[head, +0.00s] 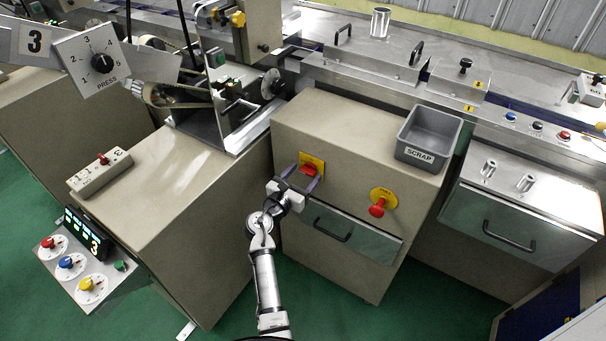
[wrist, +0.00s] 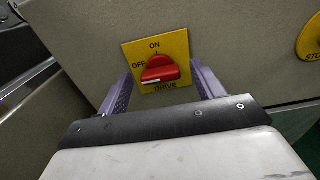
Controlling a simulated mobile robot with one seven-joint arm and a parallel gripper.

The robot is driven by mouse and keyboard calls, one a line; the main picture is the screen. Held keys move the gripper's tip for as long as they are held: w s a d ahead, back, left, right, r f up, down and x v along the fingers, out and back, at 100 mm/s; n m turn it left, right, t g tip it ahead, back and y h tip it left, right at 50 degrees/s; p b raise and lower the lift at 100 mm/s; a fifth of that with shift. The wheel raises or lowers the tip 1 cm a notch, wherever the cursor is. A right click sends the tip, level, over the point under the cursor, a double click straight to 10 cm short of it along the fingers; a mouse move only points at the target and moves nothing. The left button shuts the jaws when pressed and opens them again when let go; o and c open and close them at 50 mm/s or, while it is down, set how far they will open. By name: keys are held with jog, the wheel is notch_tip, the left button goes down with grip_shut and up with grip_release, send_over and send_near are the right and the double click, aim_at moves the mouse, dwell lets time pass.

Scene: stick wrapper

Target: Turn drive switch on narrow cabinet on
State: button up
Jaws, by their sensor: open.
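The drive switch (head: 309,170) is a red rotary knob on a yellow plate, on the upper left of the narrow cabinet's front (head: 345,150). In the wrist view the red knob (wrist: 161,69) lies roughly level, its pale mark toward the left, on the OFF side. The plate (wrist: 178,47) reads ON at the top, OFF at the left and DRIVE below. My gripper (head: 303,177) is in front of the switch. In the wrist view its purple fingers are apart, one on each side of the plate, with the knob between them. I cannot tell whether they touch anything.
A red stop button (head: 377,207) on a yellow disc is to the right of the switch, and a drawer (head: 352,236) with a black handle is below. A grey SCRAP bin (head: 428,138) stands on the cabinet top. A wider cabinet (head: 190,230) is close on the left.

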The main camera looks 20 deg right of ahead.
jog(key=shift+d, duration=0.1)
jog(key=c, duration=1)
jog(key=shift+m, duration=0.4)
jog(key=m+b, duration=0.2)
jog(key=m, duration=0.1)
jog(key=shift+f+m+b, duration=0.2)
jog(key=shift+m+b, duration=0.1)
jog(key=shift+b, duration=0.1)
jog(key=m+b, duration=0.3)
jog(key=m, duration=0.1)
jog(key=shift+f+m, duration=0.1)
jog(key=shift+m, duration=0.2)
jog(key=shift+s+d+m+b, duration=0.1)
jog(key=shift+m+b, duration=1.75)
jog(key=shift+m, duration=0.4)
jog(key=shift+s+d+m+b, duration=0.1)
jog(key=shift+m+b, duration=1.75)
jog(key=shift+m, duration=0.4)
